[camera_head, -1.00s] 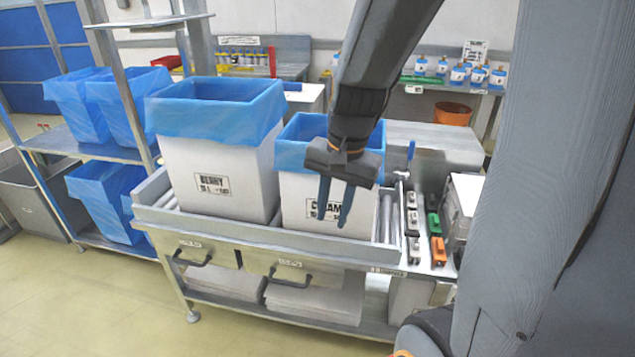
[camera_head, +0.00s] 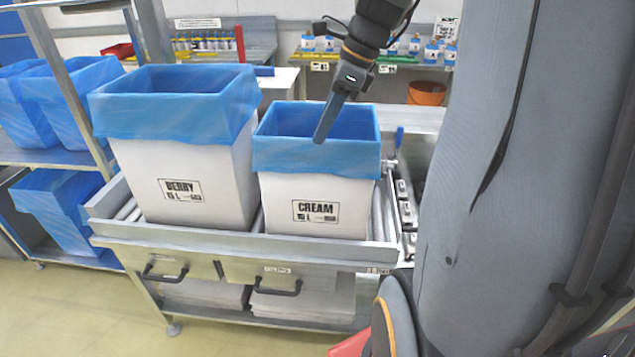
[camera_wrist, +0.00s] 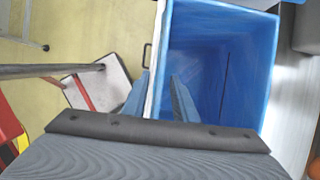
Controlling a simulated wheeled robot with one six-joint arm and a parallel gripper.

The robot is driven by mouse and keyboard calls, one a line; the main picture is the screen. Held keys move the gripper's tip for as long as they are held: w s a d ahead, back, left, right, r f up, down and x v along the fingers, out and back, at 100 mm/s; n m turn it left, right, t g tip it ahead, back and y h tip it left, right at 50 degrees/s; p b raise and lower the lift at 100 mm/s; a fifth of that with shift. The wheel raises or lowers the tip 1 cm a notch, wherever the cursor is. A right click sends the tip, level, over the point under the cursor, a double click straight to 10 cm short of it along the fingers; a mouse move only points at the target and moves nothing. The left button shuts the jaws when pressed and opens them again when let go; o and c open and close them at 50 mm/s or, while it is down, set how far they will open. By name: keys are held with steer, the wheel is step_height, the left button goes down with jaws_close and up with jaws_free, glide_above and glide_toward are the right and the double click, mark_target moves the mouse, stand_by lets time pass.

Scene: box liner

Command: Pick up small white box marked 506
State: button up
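The smaller white box (camera_head: 315,205), labelled CREAM 10 L with a number too small to read surely, stands upright on the roller bench, right of the larger box. A blue liner (camera_head: 290,158) is folded over its rim. My gripper (camera_head: 320,138) points down over its opening, seen edge-on with the fingers overlapping. In the wrist view my gripper (camera_wrist: 159,77) has its two fingers apart. The liner's edge passes between them, one finger on the inner side and one on the outer. I cannot tell whether the fingers touch the wall.
A larger white box (camera_head: 190,195) marked BERRY 15 L, also blue-lined, stands close at the left. The bench's raised metal edge (camera_head: 240,243) runs in front. A shelf rack (camera_head: 60,157) with blue-lined bins is at left. Small tools (camera_head: 404,205) lie at the right.

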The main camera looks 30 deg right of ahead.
mark_target(309, 162)
steer(key=shift+b+x, duration=0.85)
steer(key=shift+x, duration=0.2)
steer(key=shift+d+p+x, duration=0.1)
steer(key=shift+p+x, duration=0.25)
steer(key=shift+x, duration=1.6)
steer(key=shift+d+p+x, duration=0.15)
steer(key=shift+p+x, duration=0.2)
steer(key=shift+x, duration=1.6)
steer(key=shift+f, duration=0.1)
steer(key=shift+f, duration=0.25)
steer(key=shift+c, duration=0.2)
jaws_close()
